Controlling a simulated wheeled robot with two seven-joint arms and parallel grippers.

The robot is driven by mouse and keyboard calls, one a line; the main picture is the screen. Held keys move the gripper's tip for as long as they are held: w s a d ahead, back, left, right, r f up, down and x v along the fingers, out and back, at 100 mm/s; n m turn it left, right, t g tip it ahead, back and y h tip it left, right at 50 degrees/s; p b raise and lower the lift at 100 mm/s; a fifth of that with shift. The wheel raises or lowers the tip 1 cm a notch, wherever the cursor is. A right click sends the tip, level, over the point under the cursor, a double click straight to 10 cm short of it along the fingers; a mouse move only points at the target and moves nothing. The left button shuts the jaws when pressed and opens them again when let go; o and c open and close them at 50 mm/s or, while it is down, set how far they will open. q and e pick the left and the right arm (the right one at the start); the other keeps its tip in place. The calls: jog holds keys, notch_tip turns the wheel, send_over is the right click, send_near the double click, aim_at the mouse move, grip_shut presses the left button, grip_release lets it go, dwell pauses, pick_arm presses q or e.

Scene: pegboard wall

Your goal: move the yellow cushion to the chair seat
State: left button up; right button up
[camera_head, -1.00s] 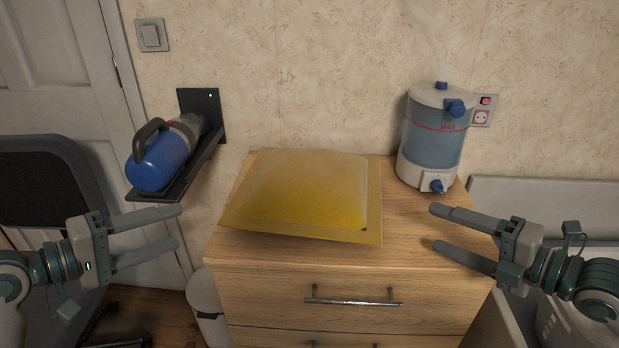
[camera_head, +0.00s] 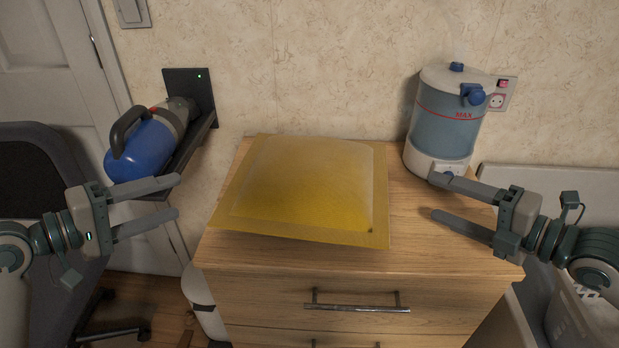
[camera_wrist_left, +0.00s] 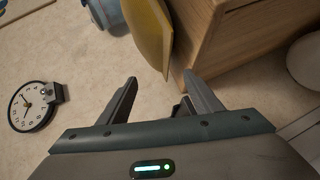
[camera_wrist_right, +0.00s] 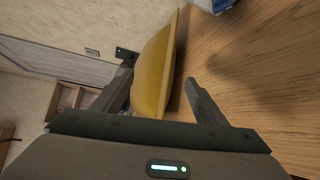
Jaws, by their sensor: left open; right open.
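The yellow cushion (camera_head: 305,190) lies flat on top of the wooden drawer cabinet (camera_head: 300,262), its front edge near the cabinet's front edge. Its edge also shows in the left wrist view (camera_wrist_left: 150,30) and the right wrist view (camera_wrist_right: 155,75). My left gripper (camera_head: 178,198) is open and empty, left of the cushion and apart from it. My right gripper (camera_head: 436,197) is open and empty, right of the cushion and apart from it.
A water dispenser (camera_head: 447,120) stands at the cabinet's back right, close behind my right gripper. A blue flashlight-like device (camera_head: 145,150) rests on a black wall shelf (camera_head: 200,140) near my left gripper.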

aim_at(242, 181)
pick_arm(q)
jog(key=shift+w, duration=0.1)
pick_arm(e)
jog(key=shift+w, duration=0.1)
pick_arm(q)
jog(key=shift+x, duration=8.7)
pick_arm(e)
jog(key=shift+x, duration=8.6)
pick_arm(q)
jog(key=c, duration=0.9)
pick_arm(e)
jog(key=c, duration=0.8)
